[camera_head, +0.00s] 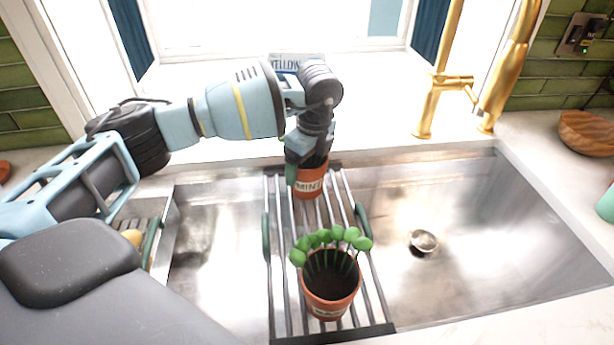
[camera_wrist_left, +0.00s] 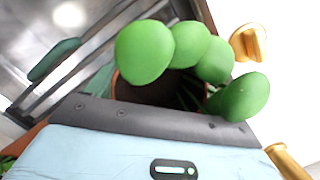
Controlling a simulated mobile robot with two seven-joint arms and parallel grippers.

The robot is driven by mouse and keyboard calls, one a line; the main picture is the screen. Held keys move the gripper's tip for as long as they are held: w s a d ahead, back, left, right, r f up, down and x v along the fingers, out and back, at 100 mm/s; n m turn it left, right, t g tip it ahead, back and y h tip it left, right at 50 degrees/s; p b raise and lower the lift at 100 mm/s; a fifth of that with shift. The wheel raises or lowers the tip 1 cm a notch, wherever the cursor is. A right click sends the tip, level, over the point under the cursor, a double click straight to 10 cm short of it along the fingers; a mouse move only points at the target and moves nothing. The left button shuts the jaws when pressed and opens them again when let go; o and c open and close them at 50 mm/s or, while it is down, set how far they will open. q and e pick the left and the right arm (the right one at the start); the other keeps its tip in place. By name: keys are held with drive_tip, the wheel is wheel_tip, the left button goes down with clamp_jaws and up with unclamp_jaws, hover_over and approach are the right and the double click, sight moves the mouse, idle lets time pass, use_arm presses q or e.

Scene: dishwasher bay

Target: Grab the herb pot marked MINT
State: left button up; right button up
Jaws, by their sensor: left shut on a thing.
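The herb pot marked MINT (camera_head: 309,187) is a terracotta pot with a white label, upright at the far end of the rack over the sink. My left gripper (camera_head: 306,160) comes down on it from above and is shut on it. The gripper hides the pot's top and plant in the head view. In the left wrist view, the held pot (camera_wrist_left: 150,92) shows dark soil and large round green leaves close to the lens. I cannot tell whether the pot touches the rack. My right gripper is not in view.
The slatted rack (camera_head: 277,300) spans the steel sink (camera_head: 470,210). A gold faucet (camera_head: 428,105) and a wooden bowl (camera_head: 588,133) are at right.

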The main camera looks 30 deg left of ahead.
use_arm(q)
drive_tip(key=shift+r, duration=0.1)
drive_tip(key=shift+r, duration=0.5)
drive_tip(key=shift+s+d+r, duration=0.1)
drive_tip(key=shift+s+r, duration=0.05)
drive_tip(key=shift+r, duration=0.5)
drive_tip(key=shift+s+d+r, duration=0.1)
drive_tip(key=shift+s+r, duration=0.05)
drive_tip(key=shift+r, duration=0.45)
drive_tip(key=s+d, duration=0.2)
drive_tip(key=s, duration=0.2)
drive_tip(key=s+d+r, duration=0.1)
drive_tip(key=s+d, duration=0.1)
drive_tip(key=s, duration=0.3)
drive_tip(key=s+d, duration=0.2)
drive_tip(key=s, duration=0.3)
drive_tip(key=shift+r+p, duration=0.15)
drive_tip(key=shift+p, duration=0.15)
drive_tip(key=shift+s, duration=0.1)
